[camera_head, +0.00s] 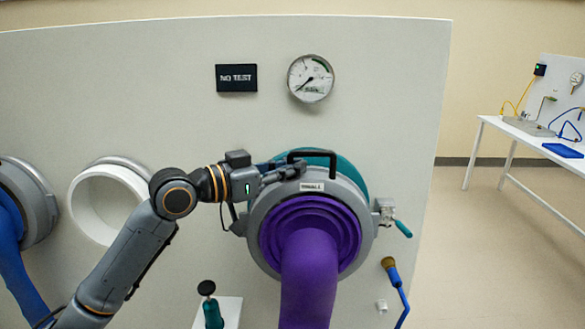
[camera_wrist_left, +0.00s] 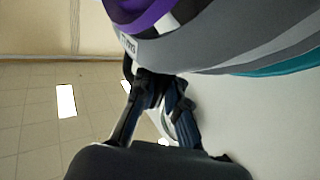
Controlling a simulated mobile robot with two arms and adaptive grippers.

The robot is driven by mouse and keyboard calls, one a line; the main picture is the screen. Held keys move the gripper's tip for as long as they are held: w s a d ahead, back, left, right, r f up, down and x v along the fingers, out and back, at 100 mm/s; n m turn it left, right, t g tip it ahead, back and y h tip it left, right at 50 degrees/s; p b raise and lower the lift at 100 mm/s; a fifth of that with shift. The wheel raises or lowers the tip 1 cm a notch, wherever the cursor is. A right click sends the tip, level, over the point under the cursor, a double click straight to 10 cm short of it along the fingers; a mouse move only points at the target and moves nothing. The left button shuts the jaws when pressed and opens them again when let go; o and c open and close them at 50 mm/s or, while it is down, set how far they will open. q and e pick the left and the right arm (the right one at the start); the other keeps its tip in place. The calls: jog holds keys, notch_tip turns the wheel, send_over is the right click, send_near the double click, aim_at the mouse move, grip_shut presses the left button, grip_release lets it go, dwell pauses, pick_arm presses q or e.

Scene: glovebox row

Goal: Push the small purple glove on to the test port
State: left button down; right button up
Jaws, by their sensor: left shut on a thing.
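The small purple glove (camera_head: 308,262) hangs from a grey ring (camera_head: 258,238) with a white label and a black handle (camera_head: 312,153) on top. The ring sits in front of a teal port (camera_head: 350,170) on the wall panel; I cannot tell whether it is fully seated. My left gripper (camera_head: 287,170) is shut on the black handle at its left end. In the left wrist view, its fingers (camera_wrist_left: 160,98) reach up to the ring's edge, and part of the purple glove (camera_wrist_left: 140,15) shows at the top. My right gripper is not in view.
A dial gauge (camera_head: 311,78) and a "NO TEST" display (camera_head: 236,78) are above. A valve with a teal lever (camera_head: 402,228) and a blue hose (camera_head: 395,278) are at right. An empty white port (camera_head: 98,205) and a blue glove (camera_head: 18,255) are at left. A bench (camera_head: 510,124) stands far right.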

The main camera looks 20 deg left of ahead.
pick_arm(q)
jog(key=shift+w+a+f+b, duration=0.15)
jog(key=shift+w+a, duration=0.2)
jog(key=shift+w, duration=0.75)
jog(key=shift+w+a+b, duration=0.15)
jog(key=shift+w+a, duration=0.15)
jog(key=shift+w, duration=0.85)
jog(key=shift+w+a+f+b, duration=0.15)
jog(key=shift+w+a, duration=0.2)
jog(key=shift+w, duration=0.75)
dwell(2.1)
jog(key=c, duration=1.3)
grip_release()
jog(key=shift+w, duration=0.1)
jog(key=shift+f, duration=0.2)
jog(key=v, duration=1.2)
jog(key=shift+r, duration=0.15)
